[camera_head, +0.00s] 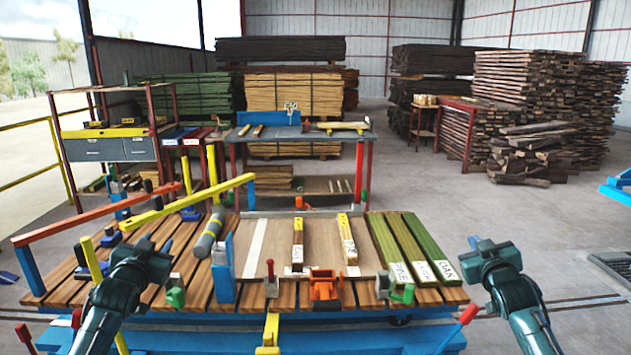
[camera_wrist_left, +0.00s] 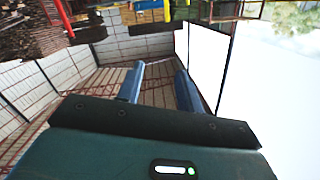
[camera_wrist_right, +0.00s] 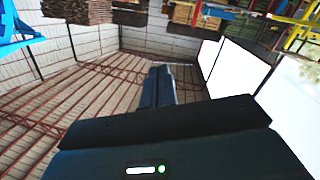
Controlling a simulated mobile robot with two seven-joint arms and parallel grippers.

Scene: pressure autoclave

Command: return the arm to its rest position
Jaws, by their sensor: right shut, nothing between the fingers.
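My left gripper (camera_head: 153,243) is raised in front of the left part of the slatted work table (camera_head: 62,282). Its two blue fingers stand apart with nothing between them in the left wrist view (camera_wrist_left: 160,85). My right gripper (camera_head: 474,243) is raised just past the right end of the table. Its fingers are together and empty in the right wrist view (camera_wrist_right: 157,85). Both arms come up from the bottom corners of the head view, and neither gripper touches anything that I can see.
Green boards (camera_head: 405,245) with paper labels lie at the table's right. Two wood pieces with labels lie mid-table, behind an orange clamp (camera_head: 323,290). A yellow bar (camera_head: 190,200) and a red bar (camera_head: 95,213) rise near my left arm.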

